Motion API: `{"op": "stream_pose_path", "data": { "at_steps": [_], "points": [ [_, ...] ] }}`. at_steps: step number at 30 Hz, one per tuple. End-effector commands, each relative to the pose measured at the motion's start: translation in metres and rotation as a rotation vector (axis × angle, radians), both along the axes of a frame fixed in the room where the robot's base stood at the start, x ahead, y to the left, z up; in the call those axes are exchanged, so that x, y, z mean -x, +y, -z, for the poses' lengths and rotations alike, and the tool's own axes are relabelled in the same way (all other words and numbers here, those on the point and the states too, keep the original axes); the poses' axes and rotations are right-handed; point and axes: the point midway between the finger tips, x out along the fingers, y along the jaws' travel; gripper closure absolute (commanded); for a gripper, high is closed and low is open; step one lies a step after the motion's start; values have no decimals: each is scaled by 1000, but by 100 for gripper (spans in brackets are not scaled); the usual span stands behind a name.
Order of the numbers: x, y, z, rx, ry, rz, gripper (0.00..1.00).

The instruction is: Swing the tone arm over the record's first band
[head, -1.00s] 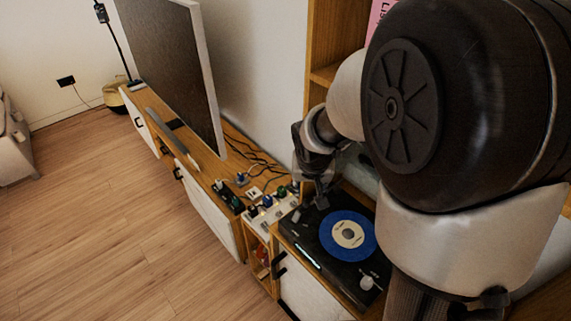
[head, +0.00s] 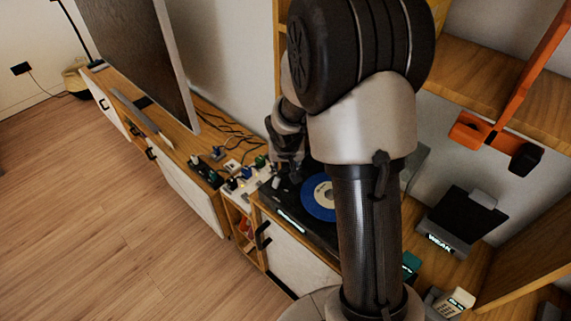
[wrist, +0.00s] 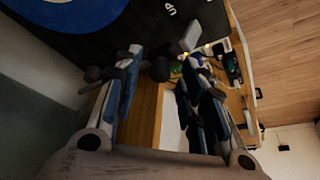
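The turntable (head: 278,207) is a black deck on the wooden cabinet, with a blue record (head: 316,205) that has a pale label. My arm hides the deck's right part in the head view. In the wrist view the blue record (wrist: 70,14) lies at the upper left on the dark deck (wrist: 140,22). My gripper (wrist: 163,58) is open, its two fingers apart over the deck's edge, beyond the record. In the head view my gripper (head: 290,168) is at the deck's back left corner. I cannot clearly make out the tone arm; dark parts show near the fingertips.
A small box with knobs and switches (head: 240,187) stands left of the deck, with loose cables behind it. A large screen (head: 140,55) stands further left. At the right are wooden shelves, an orange bracket (head: 490,133) and a black-topped device (head: 465,222). The floor at left is clear.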

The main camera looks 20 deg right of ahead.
Motion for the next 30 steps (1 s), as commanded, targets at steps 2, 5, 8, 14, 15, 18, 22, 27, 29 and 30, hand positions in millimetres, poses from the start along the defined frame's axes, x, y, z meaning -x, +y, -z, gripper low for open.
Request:
{"op": "stream_pose_path", "data": {
  "at_steps": [2, 5, 8, 14, 15, 18, 22, 27, 29, 30],
  "points": [
    [0, 0, 0, 0, 0, 0, 62],
    [0, 0, 0, 0, 0, 0, 67],
    [0, 0, 0, 0, 0, 0, 74],
    [0, 0, 0, 0, 0, 0, 87],
    [0, 0, 0, 0, 0, 0, 90],
    [0, 0, 0, 0, 0, 0, 96],
    [0, 0, 0, 0, 0, 0, 100],
    [0, 0, 0, 0, 0, -1, 100],
    [0, 0, 0, 0, 0, -1, 100],
    [0, 0, 0, 0, 0, 0, 100]
  ]
}}
